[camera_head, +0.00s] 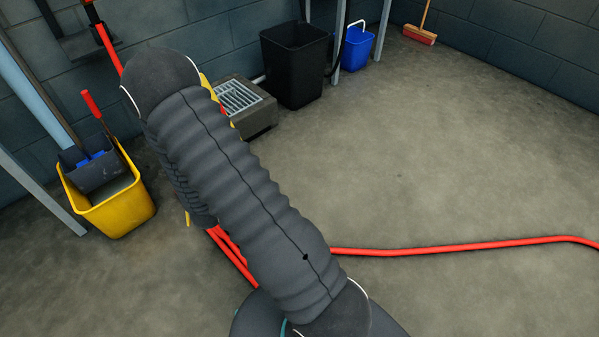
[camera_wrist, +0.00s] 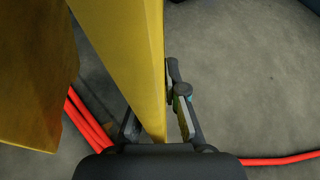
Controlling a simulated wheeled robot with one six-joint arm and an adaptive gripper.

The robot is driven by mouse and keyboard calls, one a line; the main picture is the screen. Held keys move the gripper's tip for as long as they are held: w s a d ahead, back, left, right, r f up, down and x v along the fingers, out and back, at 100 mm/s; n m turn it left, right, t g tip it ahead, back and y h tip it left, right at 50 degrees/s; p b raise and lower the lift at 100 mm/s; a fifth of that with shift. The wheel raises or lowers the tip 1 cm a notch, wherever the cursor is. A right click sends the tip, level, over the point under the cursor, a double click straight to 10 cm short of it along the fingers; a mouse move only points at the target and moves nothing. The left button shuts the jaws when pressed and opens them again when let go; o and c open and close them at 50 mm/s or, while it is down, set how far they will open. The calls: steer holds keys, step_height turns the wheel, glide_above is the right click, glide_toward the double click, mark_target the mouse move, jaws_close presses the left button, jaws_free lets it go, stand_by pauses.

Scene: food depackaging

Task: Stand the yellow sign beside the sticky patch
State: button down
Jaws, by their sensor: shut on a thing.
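The yellow sign (camera_wrist: 125,45) fills the upper left of the wrist view as a bright panel with a darker yellow panel to its left. My gripper (camera_wrist: 157,118) is shut on the bright panel, with a finger on each side of it. In the head view my own arm hides the gripper and most of the sign; only thin yellow slivers of the sign (camera_head: 205,83) show past the arm's edge. I cannot tell whether the sign touches the floor. I cannot make out the sticky patch in either view.
A red hose (camera_head: 450,247) runs across the floor. A yellow mop bucket (camera_head: 122,211) stands at left. A grated drain box (camera_head: 258,115), a black bin (camera_head: 293,70), a blue bucket (camera_head: 357,50) and a broom (camera_head: 420,35) line the wall.

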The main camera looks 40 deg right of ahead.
steer(key=s+d+m+g+h+b, duration=0.25)
steer(key=d+m+g, duration=0.25)
steer(key=d, duration=0.8)
steer(key=s+d+m+g+h+b, duration=0.25)
steer(key=d+m+g, duration=0.2)
steer(key=d, duration=0.85)
steer(key=w+d+f+b, duration=0.2)
steer(key=w+d+f, duration=0.1)
steer(key=w+f, duration=0.6)
steer(key=shift+w+d+f+y, duration=0.3)
steer(key=shift+w+f+y, duration=0.1)
steer(key=shift+f, duration=0.45)
steer(key=shift+f+b, duration=0.2)
steer(key=shift+b, duration=0.1)
steer(key=c, duration=1.2)
jaws_free()
steer(key=shift+c, duration=0.2)
